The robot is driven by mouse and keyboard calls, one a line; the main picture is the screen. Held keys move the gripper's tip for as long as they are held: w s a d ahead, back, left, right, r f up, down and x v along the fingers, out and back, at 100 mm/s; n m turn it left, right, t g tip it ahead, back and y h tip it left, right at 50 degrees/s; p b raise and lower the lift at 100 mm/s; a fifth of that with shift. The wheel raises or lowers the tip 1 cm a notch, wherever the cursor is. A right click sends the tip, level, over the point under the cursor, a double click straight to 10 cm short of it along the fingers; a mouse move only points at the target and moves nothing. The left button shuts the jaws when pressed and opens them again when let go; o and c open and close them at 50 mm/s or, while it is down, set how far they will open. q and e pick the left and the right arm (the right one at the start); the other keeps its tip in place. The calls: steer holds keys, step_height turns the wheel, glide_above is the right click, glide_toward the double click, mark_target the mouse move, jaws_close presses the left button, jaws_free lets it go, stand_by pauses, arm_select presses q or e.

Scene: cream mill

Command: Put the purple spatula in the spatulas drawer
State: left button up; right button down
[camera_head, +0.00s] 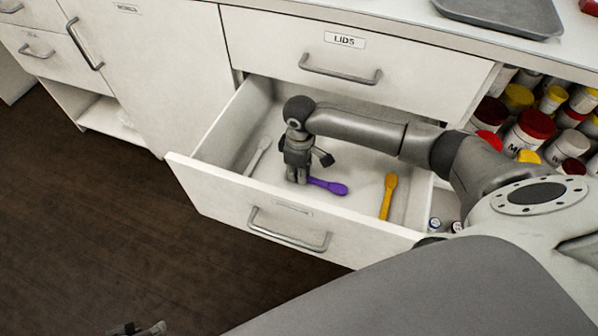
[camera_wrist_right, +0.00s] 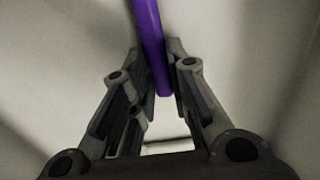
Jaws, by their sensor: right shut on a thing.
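The purple spatula (camera_head: 328,187) is low inside the open drawer (camera_head: 222,186), between a white spatula and a yellow one. My right gripper (camera_head: 298,180) reaches down into the drawer and is shut on the spatula's handle; the arm hides that end. In the right wrist view the purple handle (camera_wrist_right: 152,45) runs between the two fingers (camera_wrist_right: 160,85). I cannot tell whether the spatula touches the drawer floor. The label on the drawer front is too small to read. My left gripper (camera_head: 137,329) shows only partly at the bottom edge, and its jaws are unclear.
A white spatula (camera_head: 257,157) lies at the drawer's left and a yellow spatula (camera_head: 388,196) at its right. The shut LIDS drawer (camera_head: 290,50) is just above. Several lidded jars (camera_head: 530,130) stand on a shelf at right. A grey tray (camera_head: 500,14) lies on the counter.

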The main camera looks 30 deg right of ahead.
arm_select(q)
steer(key=shift+f, duration=0.1)
arm_select(e)
steer(key=shift+f, duration=0.1)
steer(key=c, duration=1.4)
jaws_free()
